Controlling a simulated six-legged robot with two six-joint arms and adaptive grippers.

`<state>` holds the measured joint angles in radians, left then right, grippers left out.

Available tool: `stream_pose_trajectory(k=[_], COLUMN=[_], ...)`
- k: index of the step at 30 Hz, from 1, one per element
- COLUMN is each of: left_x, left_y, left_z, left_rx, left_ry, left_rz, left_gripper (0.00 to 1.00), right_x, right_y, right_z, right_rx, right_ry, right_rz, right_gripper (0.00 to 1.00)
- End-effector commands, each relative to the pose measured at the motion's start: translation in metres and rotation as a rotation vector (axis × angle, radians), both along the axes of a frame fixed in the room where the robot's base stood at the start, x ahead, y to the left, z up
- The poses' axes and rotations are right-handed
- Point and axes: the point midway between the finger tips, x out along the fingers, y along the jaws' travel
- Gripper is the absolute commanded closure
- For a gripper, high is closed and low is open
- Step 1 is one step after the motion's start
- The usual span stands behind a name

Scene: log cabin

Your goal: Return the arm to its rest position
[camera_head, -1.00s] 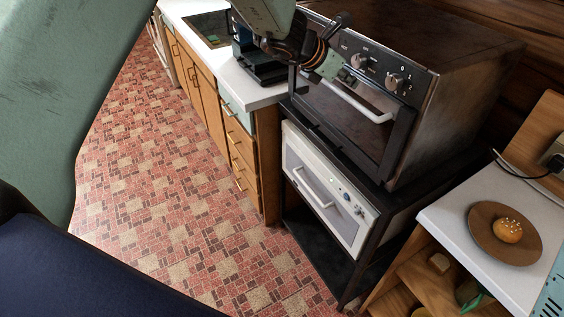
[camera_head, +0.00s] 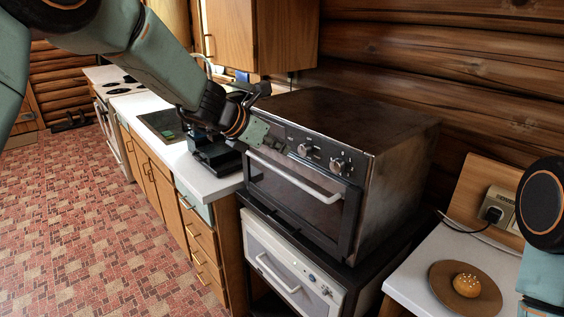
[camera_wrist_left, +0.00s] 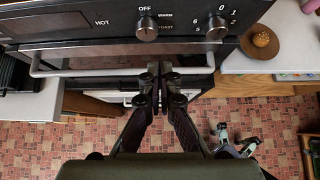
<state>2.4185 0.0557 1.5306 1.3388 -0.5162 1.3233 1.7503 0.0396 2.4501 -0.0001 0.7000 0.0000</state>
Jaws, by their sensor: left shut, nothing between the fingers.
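My left arm (camera_head: 155,60) reaches in from the upper left of the head view. Its gripper (camera_head: 290,150) is shut and empty in front of the dark oven (camera_head: 375,190), near the top of its door and its knobs. In the left wrist view, the closed fingers (camera_wrist_left: 160,68) point at the oven front and overlap the silver door handle (camera_wrist_left: 100,71). Whether they touch it I cannot tell. The oven door looks closed. Part of my right arm (camera_head: 543,220) shows at the right edge; its gripper is out of sight.
A white appliance (camera_head: 290,275) sits under the oven. A black machine (camera_head: 213,155) stands on the counter (camera_head: 190,170) at left. A brown plate (camera_head: 448,285) with a bun (camera_head: 467,285) lies on the right counter. The tiled floor (camera_head: 80,230) at left is open.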

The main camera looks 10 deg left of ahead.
Motion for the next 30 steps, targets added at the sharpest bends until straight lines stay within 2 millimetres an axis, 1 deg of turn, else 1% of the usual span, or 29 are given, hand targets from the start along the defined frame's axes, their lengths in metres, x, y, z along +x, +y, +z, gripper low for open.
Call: stream_pose_trajectory(k=[1, 3, 6, 9, 11, 13, 14, 15, 17, 18, 20, 21, 23, 24, 25, 26, 27, 29, 30], left_x=[-0.001, -0.002, -0.004, -0.004, -0.001, -0.001, -0.005, -0.012, -0.026, -0.038, -0.055, -0.067, -0.086, -0.099, -0.109, -0.12, -0.134, -0.157, -0.173], left_y=[0.001, 0.002, 0.003, 0.005, 0.012, 0.028, 0.036, 0.049, 0.069, 0.08, 0.094, 0.101, 0.111, 0.116, 0.119, 0.122, 0.125, 0.127, 0.127], left_z=[0.009, 0.015, 0.02, 0.022, 0.02, 0.007, -0.003, -0.019, -0.046, -0.072, -0.108, -0.132, -0.167, -0.19, -0.207, -0.224, -0.247, -0.28, -0.301], left_rx=[-0.001, -0.001, -0.001, 0.027, 0.096, 0.261, 0.353, 0.489, 0.698, 0.818, 0.973, 1.062, 1.184, 1.254, 1.303, 1.348, 1.401, 1.465, 1.499], left_ry=[-0.002, 0.0, -0.001, -0.02, -0.058, -0.106, -0.122, -0.139, -0.153, -0.151, -0.145, -0.14, -0.135, -0.133, -0.133, -0.134, -0.139, -0.152, -0.165], left_rz=[-0.001, 0.001, 0.0, -0.019, -0.038, -0.089, -0.123, -0.181, -0.287, -0.365, -0.486, -0.569, -0.7, -0.792, -0.862, -0.933, -1.029, -1.175, -1.272], left_gripper=[1.0, 1.0, 1.0, 1.0, 1.0, 1.0, 1.0, 1.0, 1.0, 1.0, 1.0, 1.0, 1.0, 1.0, 1.0, 1.0, 1.0, 1.0, 1.0], right_x=[0.0, 0.0, 0.0, 0.0, 0.0, 0.0, 0.0, 0.0, 0.0, 0.0, 0.0, 0.0, 0.0, 0.0, 0.0, 0.0, 0.0, 0.0, 0.0], right_y=[0.0, 0.0, 0.0, 0.0, 0.0, 0.0, 0.0, 0.0, 0.0, 0.0, 0.0, 0.0, 0.0, 0.0, 0.0, 0.0, 0.0, 0.0, 0.0], right_z=[0.002, 0.003, 0.003, 0.003, 0.003, 0.003, 0.003, 0.003, 0.001, -0.005, -0.013, -0.019, -0.029, -0.036, -0.041, -0.047, -0.054, -0.066, -0.073], right_rx=[0.0, 0.0, 0.0, 0.0, 0.0, 0.0, 0.0, 0.0, 0.0, 0.0, 0.0, 0.0, 0.0, 0.0, 0.0, 0.0, 0.0, 0.0, 0.0], right_ry=[0.0, 0.0, 0.0, 0.0, 0.0, 0.0, 0.0, 0.0, 0.0, 0.0, 0.0, 0.0, 0.0, 0.0, 0.0, 0.0, 0.0, 0.0, 0.0], right_rz=[0.0, 0.0, -0.001, -0.001, -0.001, 0.0, 0.0, 0.0, 0.0, 0.0, 0.0, 0.0, 0.0, 0.0, -0.001, -0.001, -0.001, -0.001, -0.001], right_gripper=[0.6, 0.6, 0.6, 0.6, 0.6, 0.6, 0.6, 0.6, 0.6, 0.6, 0.6, 0.6, 0.6, 0.6, 0.6, 0.6, 0.6, 0.6, 0.6])
